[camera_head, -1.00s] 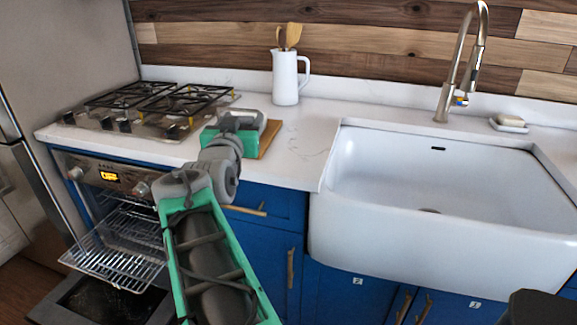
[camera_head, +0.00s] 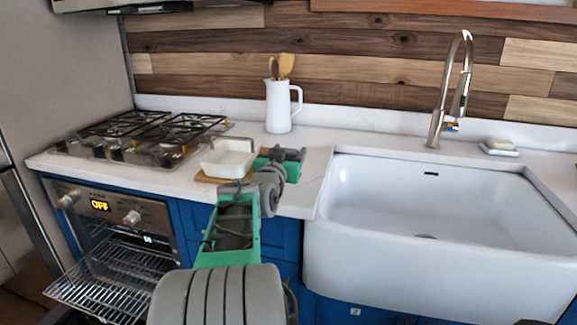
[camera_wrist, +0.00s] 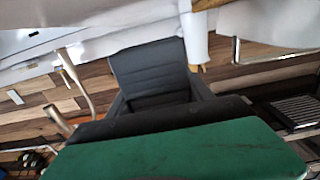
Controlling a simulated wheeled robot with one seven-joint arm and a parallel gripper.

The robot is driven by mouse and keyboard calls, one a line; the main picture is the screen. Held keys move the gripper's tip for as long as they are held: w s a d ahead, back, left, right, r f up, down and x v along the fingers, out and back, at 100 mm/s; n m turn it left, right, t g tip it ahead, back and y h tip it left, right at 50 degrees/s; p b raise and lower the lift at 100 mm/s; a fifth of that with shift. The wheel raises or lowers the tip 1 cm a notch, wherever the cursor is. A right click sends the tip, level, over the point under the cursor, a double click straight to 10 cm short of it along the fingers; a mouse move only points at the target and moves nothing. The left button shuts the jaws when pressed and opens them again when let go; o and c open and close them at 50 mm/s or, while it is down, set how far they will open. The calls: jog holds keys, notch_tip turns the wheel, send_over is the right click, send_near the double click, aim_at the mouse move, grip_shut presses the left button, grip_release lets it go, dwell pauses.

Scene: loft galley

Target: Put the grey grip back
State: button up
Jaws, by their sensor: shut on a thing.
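My gripper (camera_head: 283,156) is low over the counter, just right of a white dish. It is shut on the grey grip (camera_wrist: 150,72), a dark grey ridged piece that shows beyond the green body of my gripper in the wrist view. In the head view my gripper and wrist hide most of the grip. I cannot tell whether it touches the counter.
The white dish (camera_head: 228,158) stands on a wooden board (camera_head: 205,179) right of the gas hob (camera_head: 145,135). A white jug (camera_head: 279,108) with wooden utensils stands behind. The sink (camera_head: 430,210) is to the right. The oven is open, its rack (camera_head: 110,280) pulled out.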

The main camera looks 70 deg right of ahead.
jog(key=shift+d+f+b, duration=0.2)
jog(key=shift+f+b, duration=0.15)
jog(key=shift+f, duration=1.6)
jog(key=o, duration=1.4)
jog(key=shift+c, duration=0.2)
jog(key=shift+r+p, duration=0.35)
jog(key=s+a, duration=0.2)
jog(key=a, duration=1)
jog(key=shift+f+b, duration=0.2)
jog(key=shift+b, duration=0.15)
jog(key=shift+w, duration=0.15)
